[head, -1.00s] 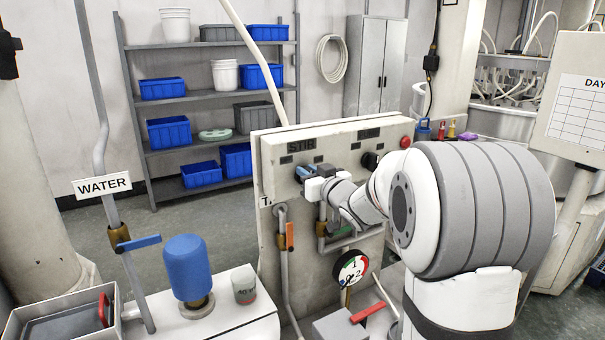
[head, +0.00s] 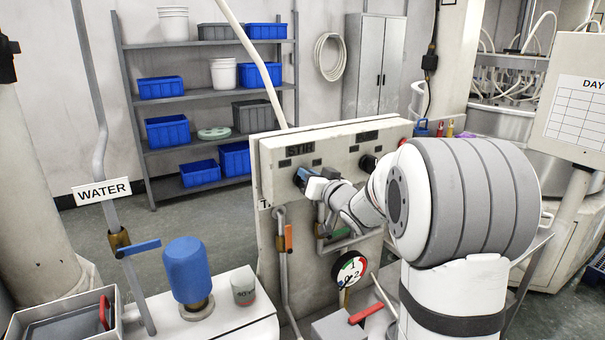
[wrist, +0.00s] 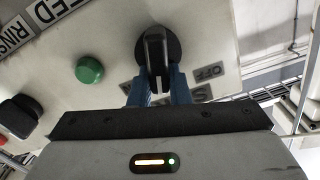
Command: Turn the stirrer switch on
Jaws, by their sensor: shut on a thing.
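The stirrer switch, a black rotary knob with a raised grip bar (wrist: 155,50), is on the pale control panel (head: 345,165). In the wrist view its bar stands nearly upright in the picture, and an OFF mark (wrist: 208,71) shows to its right. My gripper (wrist: 157,85) is shut on the bar, one blue finger on each side. In the head view my gripper (head: 302,177) is at the panel's left part, below the STIR label (head: 300,149), and hides most of the knob. Other marks around the knob are partly covered by the fingers.
A green button (wrist: 89,69) and another black control (wrist: 18,116) are left of the switch in the wrist view. Pipes with an orange-handled valve (head: 288,238) and a gauge (head: 349,268) are below the panel. A blue-capped item (head: 187,269) stands at the front left.

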